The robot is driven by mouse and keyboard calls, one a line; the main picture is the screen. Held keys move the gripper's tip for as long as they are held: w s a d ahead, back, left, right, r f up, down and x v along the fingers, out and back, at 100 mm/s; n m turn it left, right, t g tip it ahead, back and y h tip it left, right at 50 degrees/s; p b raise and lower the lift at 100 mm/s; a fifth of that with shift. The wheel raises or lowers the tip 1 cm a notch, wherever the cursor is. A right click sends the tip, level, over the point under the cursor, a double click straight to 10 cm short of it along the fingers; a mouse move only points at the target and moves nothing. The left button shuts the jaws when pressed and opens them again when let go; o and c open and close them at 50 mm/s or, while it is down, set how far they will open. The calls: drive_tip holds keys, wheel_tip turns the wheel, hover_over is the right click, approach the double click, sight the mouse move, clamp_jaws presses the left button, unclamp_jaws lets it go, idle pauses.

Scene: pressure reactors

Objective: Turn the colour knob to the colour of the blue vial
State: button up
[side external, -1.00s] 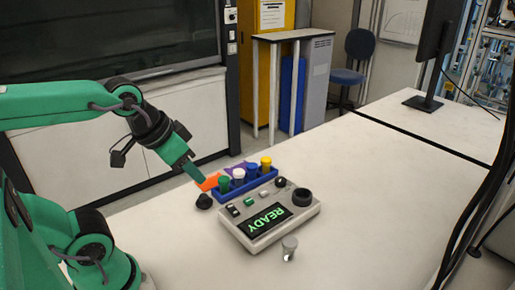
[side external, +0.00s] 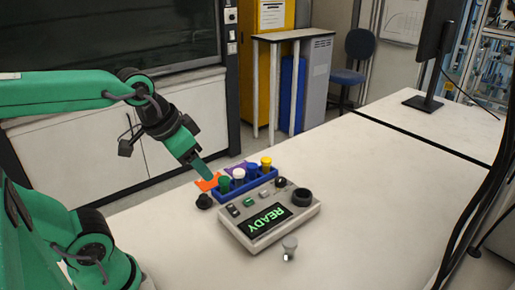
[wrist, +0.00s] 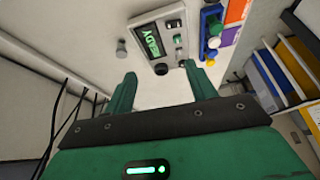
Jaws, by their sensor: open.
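The blue vial (side external: 252,171) stands in a blue rack (side external: 233,192) between a white-capped and a yellow vial. The grey console (side external: 262,238) is in front of the rack, its screen reading READY. A small dark knob (side external: 281,182) is on its back right part and seems to show in the wrist view (wrist: 180,53); its pointer setting is too small to read. I cannot tell surely that it is the colour knob. My gripper (side external: 208,178) is above the rack's left end in the side view, touching nothing I can make out. Its green fingers are apart and empty in the wrist view (wrist: 163,88).
A dark cylinder (side external: 302,197) stands at the console's right end. Orange (side external: 207,182) and purple sheets lie behind the rack.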

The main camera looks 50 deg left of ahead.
drive_tip(key=w+r+m+g, duration=0.1)
drive_tip(key=w+m, duration=0.2)
drive_tip(key=w, duration=0.4)
drive_tip(key=m+g, duration=0.4)
drive_tip(key=m, duration=0.6)
hover_over(281, 179)
wheel_tip(281, 179, down, 13)
drive_tip(key=shift+s+f, duration=0.15)
drive_tip(key=shift+a+f, duration=0.1)
drive_tip(key=shift+f, duration=0.2)
drive_tip(key=shift+f, duration=0.15)
drive_tip(key=shift+f, duration=3.75)
drive_tip(key=c, duration=1)
